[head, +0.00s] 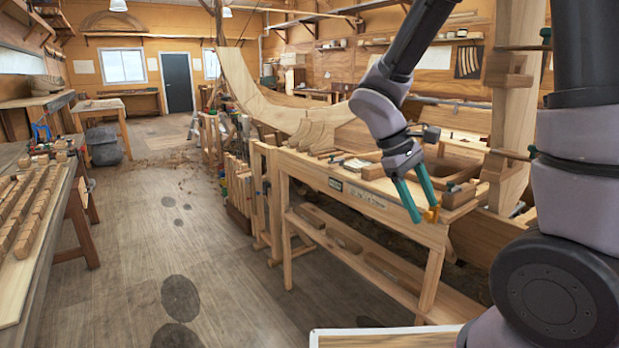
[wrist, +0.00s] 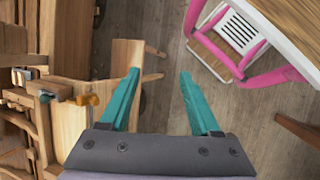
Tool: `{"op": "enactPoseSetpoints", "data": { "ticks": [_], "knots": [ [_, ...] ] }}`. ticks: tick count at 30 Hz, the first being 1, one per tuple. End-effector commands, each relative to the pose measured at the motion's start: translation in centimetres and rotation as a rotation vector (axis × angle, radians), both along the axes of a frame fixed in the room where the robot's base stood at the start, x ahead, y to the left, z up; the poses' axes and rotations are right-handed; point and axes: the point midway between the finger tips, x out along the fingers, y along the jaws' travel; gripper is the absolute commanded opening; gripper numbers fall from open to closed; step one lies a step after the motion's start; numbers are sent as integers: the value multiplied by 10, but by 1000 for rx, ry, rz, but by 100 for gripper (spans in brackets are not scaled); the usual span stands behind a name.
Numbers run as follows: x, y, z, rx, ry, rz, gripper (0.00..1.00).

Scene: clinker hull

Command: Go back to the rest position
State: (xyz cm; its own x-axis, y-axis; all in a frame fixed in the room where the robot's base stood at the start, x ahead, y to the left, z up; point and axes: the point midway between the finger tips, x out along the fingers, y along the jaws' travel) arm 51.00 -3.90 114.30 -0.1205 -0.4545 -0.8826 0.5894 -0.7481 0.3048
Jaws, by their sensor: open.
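My gripper (head: 420,207) has two teal fingers and hangs in front of the workbench at the right of the head view. In the wrist view the fingers of my gripper (wrist: 160,85) stand wide apart with nothing between them but the wooden floor below. My gripper is open and empty. In the head view the fingertips overlap the front edge of the wooden workbench (head: 340,190); I cannot tell how far they are from it.
A hull of pale planks (head: 265,105) rises behind the workbench. A table with wooden blocks (head: 30,215) stands at the left. The wrist view shows a pink-framed chair (wrist: 238,32) by a table edge (wrist: 290,30). The wooden floor (head: 130,240) is mostly clear.

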Motion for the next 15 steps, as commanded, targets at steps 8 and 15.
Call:
{"op": "enactPoseSetpoints", "data": {
  "ticks": [8, 15],
  "knots": [
    [-14, -10, 73, 375, -310, -401, 64],
    [-28, -16, 138, 652, -605, -686, 64]
  ]
}}
